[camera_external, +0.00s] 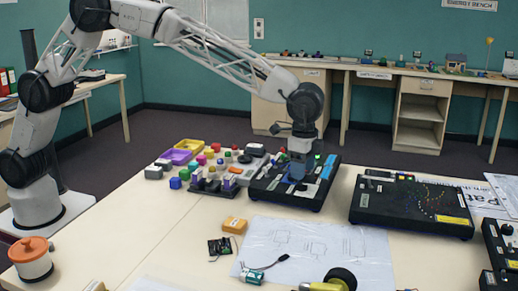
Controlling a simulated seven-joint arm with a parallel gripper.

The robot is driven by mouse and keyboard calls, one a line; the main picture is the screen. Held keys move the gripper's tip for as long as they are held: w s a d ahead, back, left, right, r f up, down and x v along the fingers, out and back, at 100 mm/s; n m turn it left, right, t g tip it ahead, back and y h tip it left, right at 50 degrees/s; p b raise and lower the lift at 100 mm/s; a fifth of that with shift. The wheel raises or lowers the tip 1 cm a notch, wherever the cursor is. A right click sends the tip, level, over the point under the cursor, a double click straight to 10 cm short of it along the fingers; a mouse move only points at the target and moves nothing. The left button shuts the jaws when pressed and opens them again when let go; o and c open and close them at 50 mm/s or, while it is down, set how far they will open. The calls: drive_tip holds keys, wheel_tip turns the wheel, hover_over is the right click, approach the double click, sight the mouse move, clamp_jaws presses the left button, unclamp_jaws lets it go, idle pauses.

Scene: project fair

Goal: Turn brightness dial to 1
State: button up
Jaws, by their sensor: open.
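A black control box (305,203) stands on the table near the middle of the view, with light-blue strips (328,167) and small coloured parts on its top. My gripper (297,172) points down over the middle of this box, its fingertips close to the top surface. Its jaws are open. I cannot tell whether they touch anything. The brightness dial cannot be made out; my gripper hides part of the box top, and the markings are too small to read.
A second black box (411,222) with coloured dots stands to the right. Coloured blocks (176,183) and trays lie to the left. A paper sheet (340,252), an orange box (234,225) and a small circuit board (219,246) lie in front. The table's left front area is mostly clear.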

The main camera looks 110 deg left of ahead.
sight(302, 184)
drive_tip(key=shift+f, duration=2.15)
drive_tip(key=c, duration=0.9)
